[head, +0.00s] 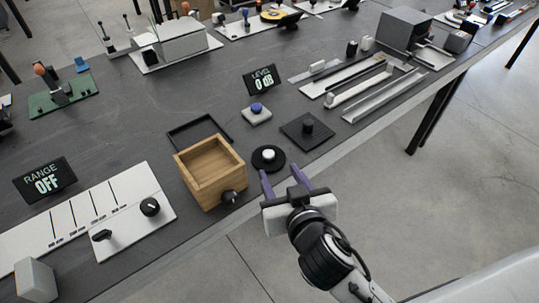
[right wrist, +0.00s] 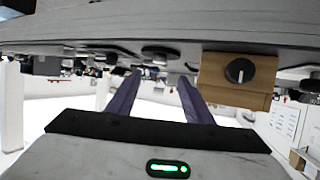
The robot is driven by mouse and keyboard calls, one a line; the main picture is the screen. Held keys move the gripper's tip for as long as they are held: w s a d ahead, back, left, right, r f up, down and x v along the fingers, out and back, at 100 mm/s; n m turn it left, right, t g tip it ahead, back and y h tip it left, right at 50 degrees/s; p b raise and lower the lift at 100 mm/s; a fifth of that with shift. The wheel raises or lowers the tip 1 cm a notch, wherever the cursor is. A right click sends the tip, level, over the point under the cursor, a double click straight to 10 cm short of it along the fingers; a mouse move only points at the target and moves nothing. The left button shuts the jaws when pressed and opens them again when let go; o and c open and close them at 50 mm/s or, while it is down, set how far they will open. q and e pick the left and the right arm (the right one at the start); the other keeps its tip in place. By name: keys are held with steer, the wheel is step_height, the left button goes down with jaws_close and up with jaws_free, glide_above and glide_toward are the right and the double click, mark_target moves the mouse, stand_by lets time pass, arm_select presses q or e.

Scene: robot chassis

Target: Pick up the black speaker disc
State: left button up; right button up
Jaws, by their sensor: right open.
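The black speaker disc (head: 259,163) is a flat round black disc with a white round piece at its centre. It lies near the table's front edge, just right of the wooden box. My right gripper (head: 279,168) is open and empty, with its two purple fingers pointing at the table edge, close in front of the disc and apart from it. The right wrist view looks upside down; a dark flat round shape (right wrist: 159,50), likely the disc, shows ahead between the fingers (right wrist: 157,82). My left gripper is not in view.
A wooden box (head: 211,165) with a black knob stands close left of the disc. A dark square plate with a knob (head: 306,130) lies to its right. A pale square with a blue button (head: 256,114) lies behind. Metal rails (head: 384,95) lie farther right.

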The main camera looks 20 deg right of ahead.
mark_target(268, 152)
steer(key=x, duration=1)
steer(key=shift+f, duration=0.15)
steer(key=shift+c, duration=0.2)
jaws_close()
step_height(268, 152, up, 10)
steer(key=p, duration=0.1)
steer(key=shift+p, duration=0.35)
